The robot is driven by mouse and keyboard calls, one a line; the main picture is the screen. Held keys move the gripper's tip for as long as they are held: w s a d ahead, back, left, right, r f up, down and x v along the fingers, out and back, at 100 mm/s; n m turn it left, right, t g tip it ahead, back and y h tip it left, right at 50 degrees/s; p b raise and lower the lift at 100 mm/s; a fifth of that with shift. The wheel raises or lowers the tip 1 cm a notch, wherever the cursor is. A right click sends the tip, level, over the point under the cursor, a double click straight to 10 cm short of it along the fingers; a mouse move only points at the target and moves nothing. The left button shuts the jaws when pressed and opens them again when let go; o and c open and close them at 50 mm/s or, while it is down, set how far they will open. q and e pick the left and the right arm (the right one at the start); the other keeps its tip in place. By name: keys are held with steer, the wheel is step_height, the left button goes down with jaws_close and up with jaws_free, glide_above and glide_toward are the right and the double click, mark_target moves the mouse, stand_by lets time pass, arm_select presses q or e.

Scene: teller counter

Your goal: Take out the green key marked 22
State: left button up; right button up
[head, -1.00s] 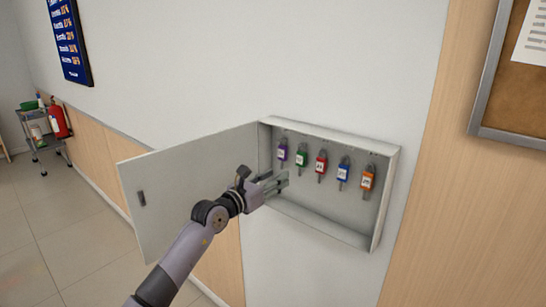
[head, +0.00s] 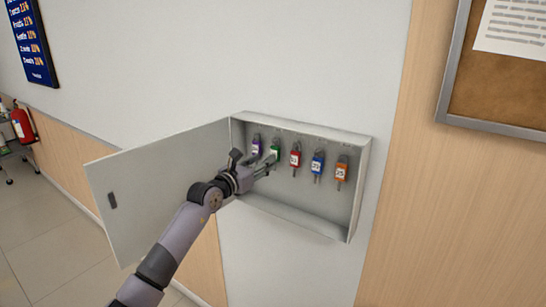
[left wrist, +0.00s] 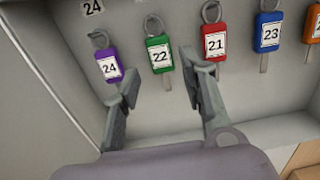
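The green key marked 22 (left wrist: 159,55) hangs on its hook in the open wall cabinet (head: 300,128); it also shows in the head view (head: 275,152). My left gripper (left wrist: 158,68) is open, and its fingertips are on either side of the green tag in the wrist view. The right finger overlaps the lower edge of the red key marked 21 (left wrist: 213,43). The left finger is just right of the purple key marked 24 (left wrist: 109,66). In the head view my left gripper (head: 268,166) is inside the cabinet front. I cannot tell if it touches the tag.
A blue key marked 23 (left wrist: 269,33) and an orange key (head: 341,171) hang further right. The cabinet door (head: 150,190) stands open to the left, beside my left arm. The wall right of the cabinet is clear below a cork board (head: 512,75).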

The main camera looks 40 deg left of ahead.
mark_target(274, 151)
arm_select(q)
steer(key=w+b, duration=0.1)
steer(key=w, duration=0.5)
steer(key=shift+w+a+b, duration=0.2)
steer(key=shift+a+b, duration=0.1)
steer(key=shift+a, duration=0.05)
steer(key=shift+c, duration=0.5)
steer(key=c, duration=0.6)
steer(key=shift+r+p, duration=0.6)
steer(key=shift+s, duration=0.15)
steer(key=shift+s+d+p, duration=0.2)
steer(key=shift+s+p, duration=0.9)
steer(key=shift+s, duration=0.9)
steer(key=shift+s+d+p, duration=0.15)
steer(key=shift+s+p, duration=0.25)
steer(key=shift+s, duration=0.8)
steer(key=shift+s+d+p, duration=0.1)
steer(key=shift+s+p, duration=0.25)
steer(key=shift+s, duration=0.8)
